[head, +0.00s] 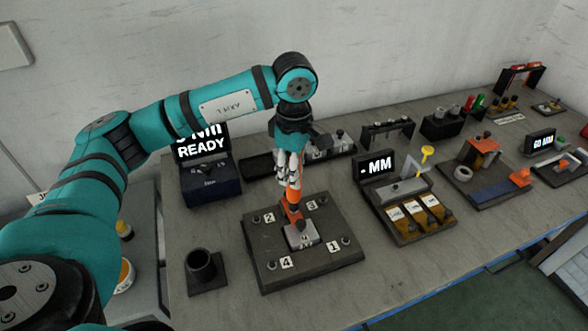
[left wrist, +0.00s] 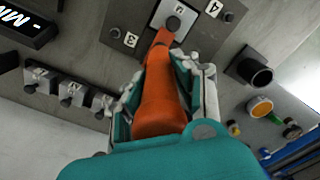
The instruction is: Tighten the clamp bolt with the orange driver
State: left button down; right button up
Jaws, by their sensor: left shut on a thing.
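The orange driver (head: 293,193) is in my left gripper (head: 289,172), which is shut on it and points down. The driver also shows in the left wrist view (left wrist: 160,105), running away from between the fingers. Its orange head is over a silver block (head: 303,238) in the middle of a dark plate (head: 318,263) marked 1 to 4. In the left wrist view a dark round bolt head (left wrist: 173,24) shows on the block, right at the driver's far end. I cannot tell whether they touch. My right gripper is not in view.
A dark round cup (head: 201,266) stands left of the plate. A box with a READY display (head: 205,180) is behind it. Right of the plate is a labelled tray (head: 415,215) with a MM display (head: 377,167). More fixtures fill the bench's right side. The front bench strip is clear.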

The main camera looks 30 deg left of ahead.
pick_arm(q)
jog(key=shift+s+d+f+b, duration=0.1)
jog(key=shift+s+f+b, duration=0.1)
jog(key=shift+f+b, duration=0.8)
dwell(1.8)
jog(key=shift+w+r+p, duration=0.2)
jog(key=shift+r+p, duration=0.3)
jog(key=shift+r, duration=0.2)
jog(key=shift+r+p, duration=0.95)
jog(key=shift+r, duration=0.95)
